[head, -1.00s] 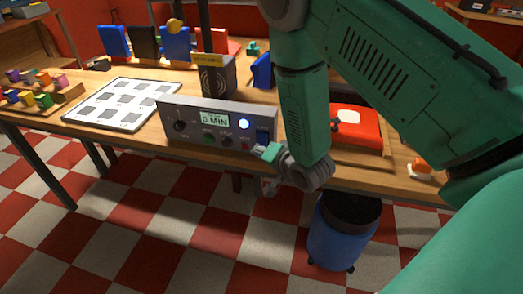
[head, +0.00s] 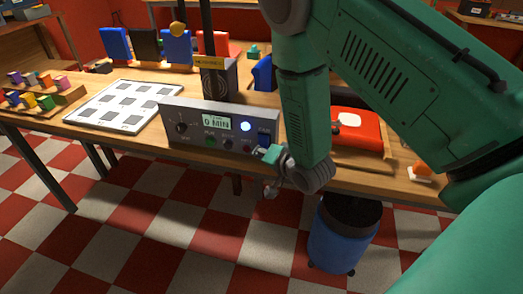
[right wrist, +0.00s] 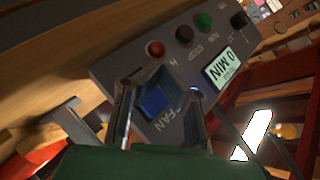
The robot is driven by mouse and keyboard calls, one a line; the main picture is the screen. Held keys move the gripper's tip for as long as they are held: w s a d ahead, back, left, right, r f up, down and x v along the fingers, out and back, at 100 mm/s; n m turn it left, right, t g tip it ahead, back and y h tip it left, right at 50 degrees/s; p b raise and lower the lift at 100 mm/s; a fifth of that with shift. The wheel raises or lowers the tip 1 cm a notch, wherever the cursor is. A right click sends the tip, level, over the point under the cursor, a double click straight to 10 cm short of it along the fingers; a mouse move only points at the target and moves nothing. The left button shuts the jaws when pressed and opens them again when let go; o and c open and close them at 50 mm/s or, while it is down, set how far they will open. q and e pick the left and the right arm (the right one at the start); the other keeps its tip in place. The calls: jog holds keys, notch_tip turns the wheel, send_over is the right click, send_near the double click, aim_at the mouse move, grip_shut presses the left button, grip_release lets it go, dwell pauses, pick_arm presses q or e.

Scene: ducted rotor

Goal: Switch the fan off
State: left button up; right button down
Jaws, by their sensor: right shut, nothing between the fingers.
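The grey control box (head: 190,149) stands at the table's front edge, with a display reading 0 MIN (head: 216,122) and a lit bluish-white lamp (head: 246,126). The blue rocker switch (head: 264,139) is at the right end of its face. In the right wrist view the blue switch (right wrist: 153,100) lies beside the label FAN, between the outlines of my fingers. My right gripper (head: 270,174) is shut and empty, close in front of the box's right end. I cannot tell whether it touches the switch, or which way the rocker is tilted. My left gripper is out of view.
A red case (head: 368,134) lies right of the box, behind my right arm. A white board with grey squares (head: 88,123) lies to the left. A dark unit with a round ringed face (head: 217,82) stands behind the box. A blue bin (head: 340,241) stands below the table edge.

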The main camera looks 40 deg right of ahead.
jog(key=shift+a, duration=0.15)
jog(key=shift+d, duration=0.3)
jog(key=shift+w+d+f, duration=0.15)
jog(key=shift+w+d, duration=0.05)
jog(key=shift+d, duration=0.05)
dwell(0.4)
jog(key=shift+w+d+f, duration=0.2)
jog(key=shift+w+d, duration=0.05)
dwell(0.5)
dwell(0.3)
jog(key=shift+s+a+r+p, duration=0.3)
jog(key=shift+s+a+r, duration=0.15)
jog(key=shift+a, duration=0.2)
